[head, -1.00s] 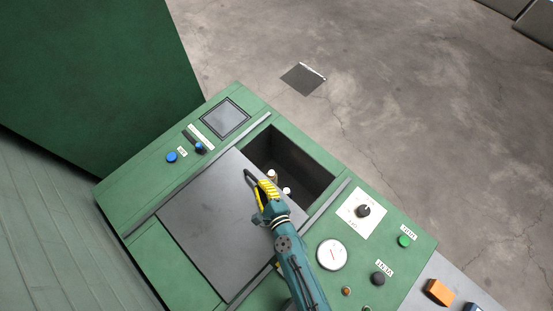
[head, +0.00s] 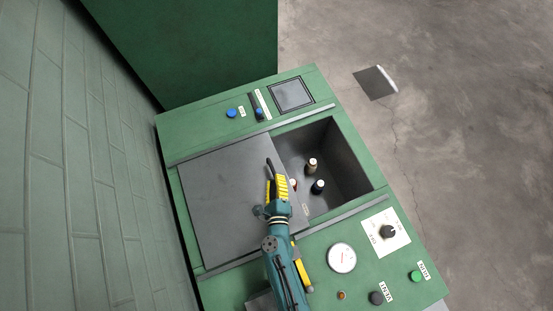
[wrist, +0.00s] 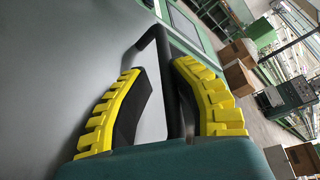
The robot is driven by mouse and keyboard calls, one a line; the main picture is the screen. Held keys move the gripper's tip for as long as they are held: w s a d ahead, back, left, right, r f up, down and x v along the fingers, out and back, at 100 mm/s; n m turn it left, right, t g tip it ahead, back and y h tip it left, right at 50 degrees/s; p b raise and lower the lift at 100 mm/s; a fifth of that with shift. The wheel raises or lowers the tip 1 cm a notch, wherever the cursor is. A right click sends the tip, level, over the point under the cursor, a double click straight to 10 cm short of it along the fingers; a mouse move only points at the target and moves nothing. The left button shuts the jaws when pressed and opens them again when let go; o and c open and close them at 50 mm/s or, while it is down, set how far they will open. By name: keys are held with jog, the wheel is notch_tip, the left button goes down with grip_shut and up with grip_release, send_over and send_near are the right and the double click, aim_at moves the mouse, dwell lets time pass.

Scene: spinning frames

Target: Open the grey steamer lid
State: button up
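The grey steamer lid (head: 225,200) is a flat plate on the green machine. It stands partly open, covering the left part of a dark chamber (head: 350,165) and leaving the right part uncovered. Its black bar handle (head: 270,168) is near the lid's right edge and also shows in the wrist view (wrist: 158,38). My gripper (head: 278,180) is over that edge. In the wrist view my gripper (wrist: 158,72) has its yellow fingers apart, one on each side of the handle. A gap shows between the handle and the left finger; the right finger is close to or touching it.
Rails (head: 335,215) border the lid. A gauge (head: 342,258), a black knob (head: 387,231) and a green button (head: 415,276) are on the front panel.

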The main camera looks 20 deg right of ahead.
jog(key=shift+o, duration=0.4)
jog(key=shift+d, duration=0.15)
jog(key=shift+r, duration=0.6)
notch_tip(320, 180, up, 9)
jog(key=shift+f, duration=0.15)
